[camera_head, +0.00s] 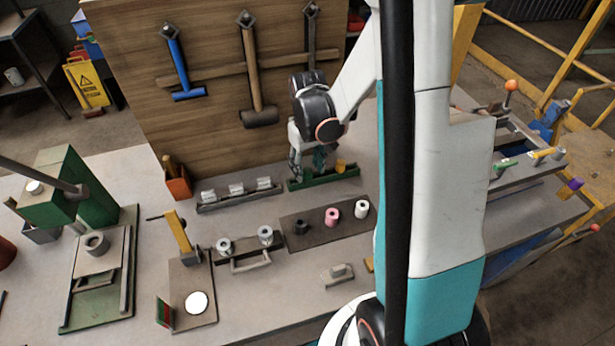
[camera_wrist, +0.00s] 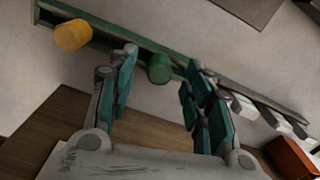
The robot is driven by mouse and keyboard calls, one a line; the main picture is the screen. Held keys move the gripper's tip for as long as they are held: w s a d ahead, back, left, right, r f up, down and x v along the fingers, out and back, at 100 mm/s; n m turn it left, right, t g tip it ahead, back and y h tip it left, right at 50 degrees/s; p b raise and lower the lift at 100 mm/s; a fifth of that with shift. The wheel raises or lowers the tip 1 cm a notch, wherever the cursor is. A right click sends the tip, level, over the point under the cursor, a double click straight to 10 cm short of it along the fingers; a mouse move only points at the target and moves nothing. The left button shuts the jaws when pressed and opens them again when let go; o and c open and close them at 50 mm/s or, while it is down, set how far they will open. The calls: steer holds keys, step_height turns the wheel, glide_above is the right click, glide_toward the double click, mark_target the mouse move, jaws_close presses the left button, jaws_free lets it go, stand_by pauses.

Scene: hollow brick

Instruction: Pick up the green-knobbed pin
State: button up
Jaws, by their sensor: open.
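The green-knobbed pin (camera_wrist: 160,70) shows in the wrist view as a round dark green knob at the green rack (camera_wrist: 100,40). My gripper (camera_wrist: 162,60) is open and empty, with one teal-padded finger to each side of the knob. I cannot tell whether either finger touches it. In the head view my gripper (camera_head: 308,162) points down at the green rack (camera_head: 330,181) near the pegboard's foot. There it hides the green knob. A yellow knob (camera_wrist: 73,35) stands in the same rack, left of the green one; it also shows in the head view (camera_head: 341,166).
A grey rack with white blocks (camera_head: 236,190) stands left of the green rack, beside an orange bin (camera_head: 178,182). A dark plate with pink, white and black spools (camera_head: 325,222) lies in front. Hammers hang on the wooden board (camera_head: 220,60) behind.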

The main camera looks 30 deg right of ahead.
step_height(320, 180, down, 2)
steer(key=shift+f, duration=0.1)
jaws_close()
steer(key=shift+r, duration=0.2)
